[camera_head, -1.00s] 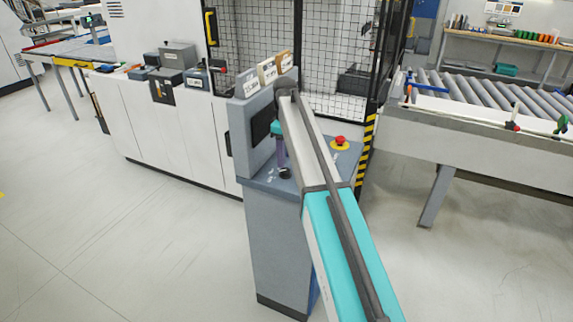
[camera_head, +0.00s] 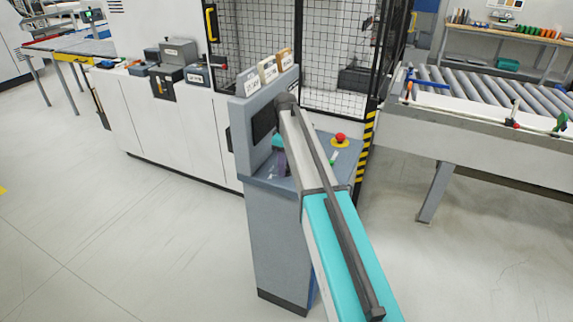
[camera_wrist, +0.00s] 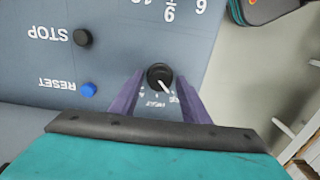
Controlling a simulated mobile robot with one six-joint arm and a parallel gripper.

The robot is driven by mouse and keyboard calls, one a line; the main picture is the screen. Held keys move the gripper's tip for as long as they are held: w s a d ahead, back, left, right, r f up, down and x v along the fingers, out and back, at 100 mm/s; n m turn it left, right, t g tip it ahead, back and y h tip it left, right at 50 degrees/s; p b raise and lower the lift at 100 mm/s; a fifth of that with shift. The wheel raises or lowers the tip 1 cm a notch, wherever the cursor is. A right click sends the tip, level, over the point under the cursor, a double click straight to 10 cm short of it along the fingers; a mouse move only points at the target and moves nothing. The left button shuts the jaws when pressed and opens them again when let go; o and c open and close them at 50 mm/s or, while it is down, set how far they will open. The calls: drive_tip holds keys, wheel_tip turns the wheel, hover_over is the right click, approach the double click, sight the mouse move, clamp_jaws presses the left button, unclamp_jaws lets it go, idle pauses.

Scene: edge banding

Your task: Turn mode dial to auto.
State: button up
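The mode dial (camera_wrist: 157,74) is a round black knob with a white pointer line, on the grey panel in the wrist view. Its pointer slants toward the lower right in that view. Small white markings beside it appear upside down and are partly hidden by my fingers. My gripper (camera_wrist: 160,82) has two purple fingers, one on each side of the dial, with a visible gap to the knob. I cannot tell how far the tips are above the panel. In the head view my gripper (camera_head: 281,166) is low over the console (camera_head: 277,235), and the dial is hidden there.
A black STOP button (camera_wrist: 82,37) and a blue RESET button (camera_wrist: 88,89) are on the panel. A red emergency button (camera_head: 340,138) sits on the console's right side. The console's upright screen housing (camera_head: 252,150) stands close to the gripper. Open floor lies in front.

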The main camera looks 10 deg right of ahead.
drive_tip(key=c, duration=0.8)
drive_tip(key=shift+m, duration=0.4)
drive_tip(key=m+b, duration=0.1)
drive_tip(key=m, duration=0.1)
drive_tip(key=shift+f+m+b, duration=0.1)
drive_tip(key=shift+m+b, duration=0.2)
drive_tip(key=shift+b, duration=0.1)
drive_tip(key=m+b, duration=0.1)
drive_tip(key=m, duration=0.2)
drive_tip(key=m+b, duration=0.1)
drive_tip(key=m, duration=0.5)
drive_tip(key=shift+b, duration=0.4)
drive_tip(key=m+b, duration=0.1)
drive_tip(key=m, duration=0.4)
drive_tip(key=shift+m, duration=0.3)
